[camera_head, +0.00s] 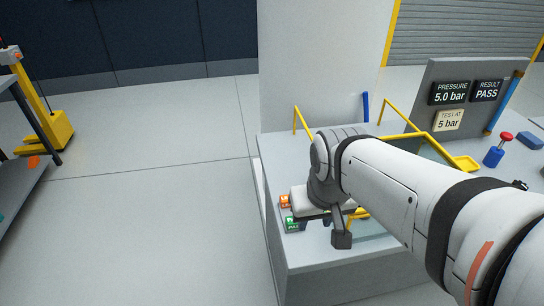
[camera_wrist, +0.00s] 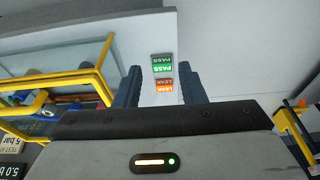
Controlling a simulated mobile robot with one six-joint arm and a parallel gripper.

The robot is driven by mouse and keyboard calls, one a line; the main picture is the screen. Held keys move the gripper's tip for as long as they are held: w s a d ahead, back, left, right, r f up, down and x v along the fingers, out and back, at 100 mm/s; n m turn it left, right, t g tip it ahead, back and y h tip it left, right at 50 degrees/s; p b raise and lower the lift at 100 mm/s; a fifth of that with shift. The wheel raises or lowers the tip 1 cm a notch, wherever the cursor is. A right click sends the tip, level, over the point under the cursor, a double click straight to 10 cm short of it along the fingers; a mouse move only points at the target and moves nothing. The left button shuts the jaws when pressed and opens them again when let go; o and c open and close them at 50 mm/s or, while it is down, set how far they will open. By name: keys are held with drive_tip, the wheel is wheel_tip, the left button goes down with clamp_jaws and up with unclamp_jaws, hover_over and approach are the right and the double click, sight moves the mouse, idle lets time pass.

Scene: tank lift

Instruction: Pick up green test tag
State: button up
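The green test tag (camera_wrist: 162,67), marked PASS, shows in the wrist view between and just past my fingertips. My gripper (camera_wrist: 159,69) is open, with one dark finger on each side of the tags. I cannot tell whether the fingers are level with the green tag.
A tank with a yellow frame (camera_head: 430,137) stands on the bench (camera_head: 310,262), close beside my arm. A grey panel (camera_head: 470,75) reads 5.0 bar and PASS. A red-topped plunger (camera_head: 494,155) stands at right. Open floor lies left, with a yellow lift (camera_head: 57,132) beyond.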

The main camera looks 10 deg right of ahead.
drive_tip(key=shift+o, duration=1.4)
drive_tip(key=shift+w+a+f, duration=0.15)
drive_tip(key=shift+w, duration=0.2)
drive_tip(key=o, duration=0.4)
drive_tip(key=shift+g, duration=0.6)
drive_tip(key=w+f, duration=0.1)
drive_tip(key=w, duration=0.1)
drive_tip(key=w+f, duration=0.1)
drive_tip(key=w, duration=0.2)
drive_tip(key=shift+w+d+f, duration=0.35)
drive_tip(key=shift+f, duration=0.05)
drive_tip(key=shift+o, duration=0.2)
drive_tip(key=g, duration=0.1)
approach(290, 226)
drive_tip(key=shift+w+d+f+p, duration=0.3)
drive_tip(key=shift+w+d+f, duration=0.1)
drive_tip(key=shift+w+d, duration=0.4)
drive_tip(key=shift+w+f, duration=0.15)
drive_tip(key=shift+f, duration=3.9)
